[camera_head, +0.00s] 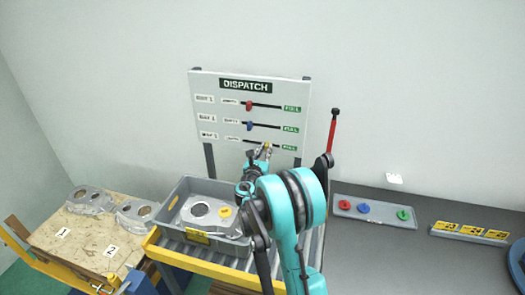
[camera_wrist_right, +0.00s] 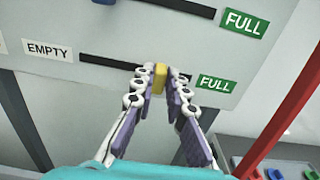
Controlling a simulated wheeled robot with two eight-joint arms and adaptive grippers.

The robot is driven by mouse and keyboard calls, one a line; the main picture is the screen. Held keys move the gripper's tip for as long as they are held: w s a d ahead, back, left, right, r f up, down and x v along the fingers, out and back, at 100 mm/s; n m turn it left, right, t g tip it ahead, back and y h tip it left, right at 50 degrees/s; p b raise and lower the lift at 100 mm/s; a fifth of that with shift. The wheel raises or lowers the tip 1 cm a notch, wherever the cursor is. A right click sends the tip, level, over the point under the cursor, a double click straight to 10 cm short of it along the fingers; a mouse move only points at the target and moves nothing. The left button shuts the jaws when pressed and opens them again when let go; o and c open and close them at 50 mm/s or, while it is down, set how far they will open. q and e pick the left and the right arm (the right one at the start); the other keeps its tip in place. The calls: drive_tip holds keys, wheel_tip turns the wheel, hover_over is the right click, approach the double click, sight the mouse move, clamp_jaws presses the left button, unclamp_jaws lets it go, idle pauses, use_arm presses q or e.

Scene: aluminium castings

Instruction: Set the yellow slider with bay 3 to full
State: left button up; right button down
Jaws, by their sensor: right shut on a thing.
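The DISPATCH board (camera_head: 203,85) stands against the wall with three slider rows. The yellow slider (camera_head: 267,145) is in the lowest row, right of the slot's middle and short of the green FULL label (camera_wrist_right: 215,84). My right gripper (camera_head: 262,154) is at that row, and in the right wrist view its purple-padded fingers (camera_wrist_right: 160,88) are shut on the yellow slider (camera_wrist_right: 160,77). The fingers hide part of the slot (camera_wrist_right: 108,62) on both sides of the slider. The EMPTY label (camera_wrist_right: 47,49) is at the left end. My left gripper is not in view.
The red slider (camera_head: 249,105) and blue slider (camera_head: 249,126) sit in the rows above. A red lever (camera_head: 332,132) stands right of the board. A grey crate (camera_head: 172,208) with a casting stands below. A tray of coloured buttons (camera_head: 345,212) lies on the right counter.

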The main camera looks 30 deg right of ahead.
drive_tip(key=c, duration=1.6)
unclamp_jaws()
drive_tip(key=shift+s+d, duration=0.15)
drive_tip(key=shift+o, duration=0.3)
drive_tip(key=shift+s+d, duration=0.1)
drive_tip(key=v, duration=1.2)
